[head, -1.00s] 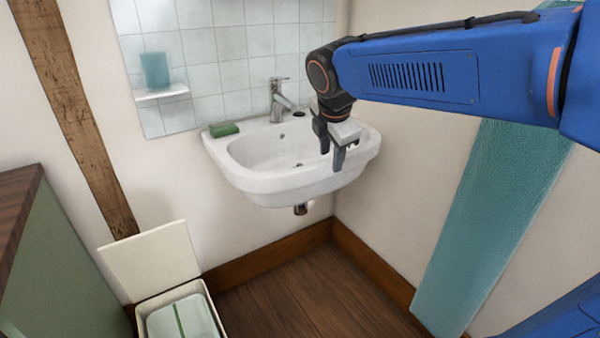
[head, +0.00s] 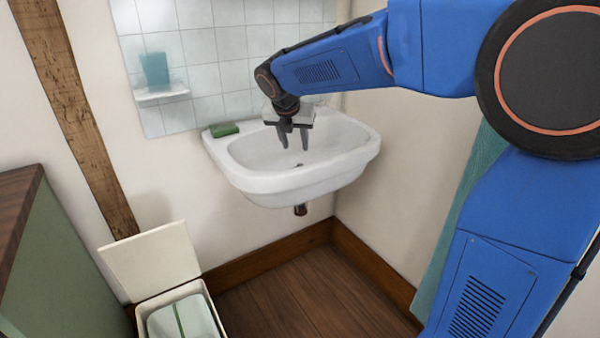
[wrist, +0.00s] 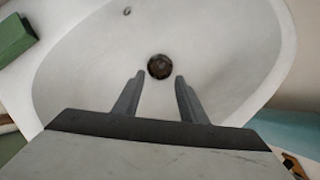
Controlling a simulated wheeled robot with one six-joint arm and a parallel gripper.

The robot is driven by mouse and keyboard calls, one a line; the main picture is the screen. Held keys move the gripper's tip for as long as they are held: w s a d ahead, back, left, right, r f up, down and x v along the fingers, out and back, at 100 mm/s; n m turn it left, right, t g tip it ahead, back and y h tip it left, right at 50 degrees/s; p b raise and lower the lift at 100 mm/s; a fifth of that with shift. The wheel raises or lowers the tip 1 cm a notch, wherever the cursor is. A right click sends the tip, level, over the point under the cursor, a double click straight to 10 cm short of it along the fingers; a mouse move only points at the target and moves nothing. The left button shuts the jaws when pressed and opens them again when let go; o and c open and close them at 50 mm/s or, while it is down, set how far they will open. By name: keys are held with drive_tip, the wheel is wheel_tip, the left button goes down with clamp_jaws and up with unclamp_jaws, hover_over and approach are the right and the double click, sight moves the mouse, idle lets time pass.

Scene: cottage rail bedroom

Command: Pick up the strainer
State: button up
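A small dark brown round piece, apparently the strainer (wrist: 160,66), sits at the drain in the bottom of the white washbasin (head: 255,186). In the head view this dark spot (head: 299,165) is tiny, and I cannot tell the strainer from the drain opening there. My gripper (head: 294,147) points down over the basin, open and empty. In the wrist view its two fingertips (wrist: 160,76) stand apart, with the dark round piece between and just beyond them. The fingers do not visibly touch it.
A green sponge or soap bar (head: 224,129) lies on the basin's back left rim. My arm hides the tap. A teal cup (head: 156,69) stands on a wall shelf. A teal towel (head: 455,232) hangs at right. An open lidded bin (head: 150,262) stands below left.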

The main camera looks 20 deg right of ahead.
drive_tip(key=shift+s+x, duration=0.15)
drive_tip(key=shift+x, duration=2.7)
drive_tip(key=shift+s+x, duration=0.15)
drive_tip(key=shift+x, duration=2.65)
drive_tip(key=shift+f, duration=0.2)
drive_tip(key=shift+c, duration=0.7)
clamp_jaws()
